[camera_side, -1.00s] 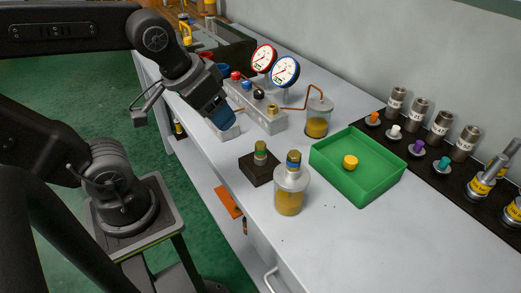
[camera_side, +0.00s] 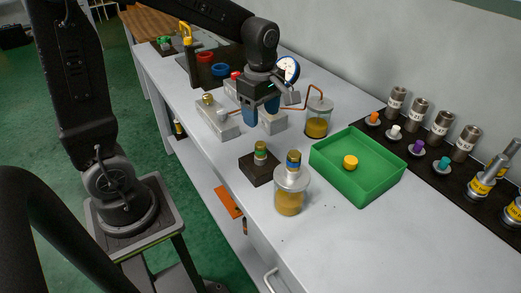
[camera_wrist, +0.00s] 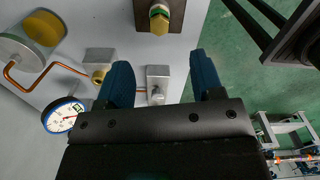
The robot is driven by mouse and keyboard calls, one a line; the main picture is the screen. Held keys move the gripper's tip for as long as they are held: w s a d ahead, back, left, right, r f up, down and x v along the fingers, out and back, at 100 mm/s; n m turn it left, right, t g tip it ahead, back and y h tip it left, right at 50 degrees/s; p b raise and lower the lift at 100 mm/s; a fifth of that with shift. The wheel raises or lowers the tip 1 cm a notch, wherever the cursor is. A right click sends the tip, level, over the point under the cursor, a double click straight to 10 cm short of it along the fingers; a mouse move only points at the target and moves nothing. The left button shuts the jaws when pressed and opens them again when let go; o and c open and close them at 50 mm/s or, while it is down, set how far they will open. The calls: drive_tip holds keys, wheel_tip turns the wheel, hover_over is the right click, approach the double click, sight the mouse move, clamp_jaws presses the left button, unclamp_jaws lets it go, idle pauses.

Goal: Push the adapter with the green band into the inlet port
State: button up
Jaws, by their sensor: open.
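The adapter with the green band (camera_side: 260,153) stands upright in a dark square block (camera_side: 259,172) on the bench; in the wrist view it shows at the top (camera_wrist: 159,20), with a brass-coloured end. My gripper (camera_side: 261,114) is open and empty, above and behind that block, over the grey fitting blocks. In the wrist view its two blue fingers (camera_wrist: 160,62) are apart, with the adapter beyond their tips. A grey block (camera_side: 217,121) carries a brass fitting and a silver fitting. Another grey block (camera_side: 273,122) is partly hidden by my gripper. I cannot tell which fitting is the inlet port.
A jar with a blue-banded adapter (camera_side: 293,160) on top stands close right of the dark block. A green tray (camera_side: 379,188) holds a yellow piece. A copper pipe (camera_side: 309,92) runs to another jar (camera_side: 317,122).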

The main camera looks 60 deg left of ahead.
sight(260, 144)
drive_tip(key=f, duration=1.1)
drive_tip(key=shift+a+f, duration=0.15)
drive_tip(key=shift+a, duration=0.05)
drive_tip(key=shift+c, duration=0.4)
drive_tip(key=c, duration=1)
drive_tip(key=shift+o, duration=0.2)
wheel_tip(260, 144, up, 4)
drive_tip(key=shift+w+r, duration=0.1)
drive_tip(key=shift+r, duration=0.15)
drive_tip(key=s+a+r, duration=0.6)
drive_tip(key=a, duration=0.3)
drive_tip(key=w+a, duration=0.3)
drive_tip(key=w, duration=0.7)
drive_tip(key=w+a, duration=0.3)
drive_tip(key=w, duration=0.7)
drive_tip(key=shift+r, duration=0.4)
